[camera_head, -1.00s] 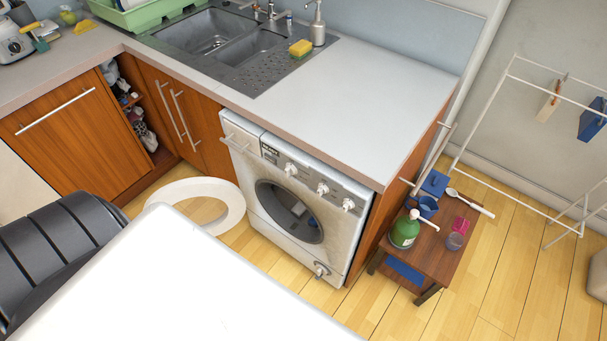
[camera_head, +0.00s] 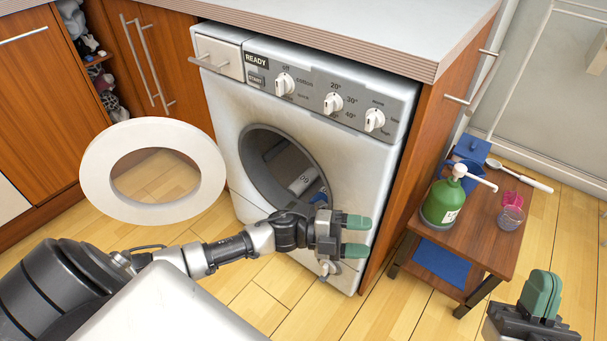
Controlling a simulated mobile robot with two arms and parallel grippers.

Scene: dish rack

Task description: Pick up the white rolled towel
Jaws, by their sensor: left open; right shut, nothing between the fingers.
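A white rolled item (camera_head: 302,182), which looks like the white rolled towel, lies inside the drum of the washing machine (camera_head: 222,112). It is small and partly in shade. A blue item shows beside it at the drum's lower right edge. My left gripper (camera_head: 358,236) is in front of the machine, below and right of the drum opening. Its green fingertips point right, apart and empty. My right gripper (camera_head: 541,295) is at the lower right, its green fingers together with nothing between them, on the far side of the small table from the machine.
The round white washer door (camera_head: 97,175) stands open to the left of the drum. A small wooden table (camera_head: 487,245) at the right holds a green bottle (camera_head: 445,203), a pink item, a clear cup (camera_head: 511,218) and blue items.

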